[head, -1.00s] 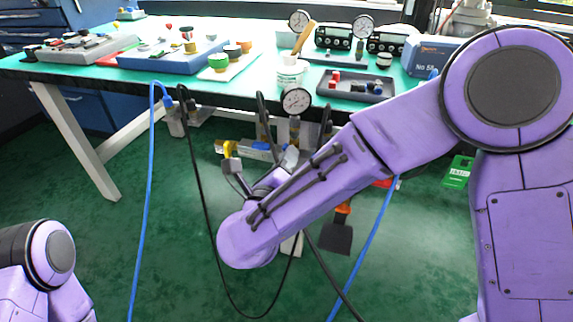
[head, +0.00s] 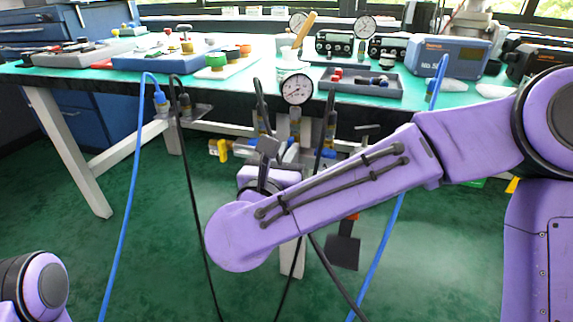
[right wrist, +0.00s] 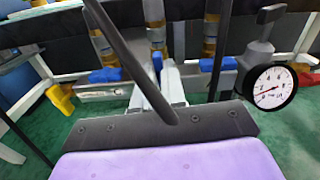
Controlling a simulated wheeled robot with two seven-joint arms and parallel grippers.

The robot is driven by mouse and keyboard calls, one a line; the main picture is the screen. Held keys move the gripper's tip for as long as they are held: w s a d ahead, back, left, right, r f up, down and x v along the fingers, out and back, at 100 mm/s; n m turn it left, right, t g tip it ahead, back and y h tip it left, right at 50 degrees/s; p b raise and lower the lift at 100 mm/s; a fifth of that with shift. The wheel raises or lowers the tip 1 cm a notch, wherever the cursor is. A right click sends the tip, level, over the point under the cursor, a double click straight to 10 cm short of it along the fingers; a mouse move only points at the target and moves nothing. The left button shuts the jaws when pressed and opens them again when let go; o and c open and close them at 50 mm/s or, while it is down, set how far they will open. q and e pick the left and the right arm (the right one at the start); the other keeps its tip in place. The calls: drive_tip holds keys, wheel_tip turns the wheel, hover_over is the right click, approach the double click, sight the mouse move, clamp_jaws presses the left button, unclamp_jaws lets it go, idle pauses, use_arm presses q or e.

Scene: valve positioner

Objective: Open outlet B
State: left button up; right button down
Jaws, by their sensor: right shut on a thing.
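My right gripper (right wrist: 171,72) is shut on a blue valve handle (right wrist: 157,64) in the middle of the row under the bench. In the head view my wrist hides the fingertips and most of this handle. Other blue handles show to the left (right wrist: 105,75) and right (right wrist: 228,63) in the right wrist view. A yellow handle (right wrist: 60,98) is further left; it also shows in the head view (head: 221,150). I cannot read which outlet is B. My left gripper is out of view.
A pressure gauge (head: 296,89) stands at the bench's front edge, and another gauge (right wrist: 271,87) is right of my gripper. A black hose (right wrist: 130,60) crosses in front of it. A blue hose (head: 127,200) hangs at left. The green floor (head: 110,260) is open.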

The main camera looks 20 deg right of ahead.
drive_tip(key=shift+f+m+b, duration=0.1)
drive_tip(key=shift+m+b, duration=0.2)
drive_tip(key=shift+m, duration=0.1)
idle(0.3)
drive_tip(key=c, duration=1.2)
unclamp_jaws()
drive_tip(key=p+v, duration=0.2)
drive_tip(key=v, duration=0.8)
drive_tip(key=shift+s+a, duration=0.2)
drive_tip(key=shift+a, duration=0.05)
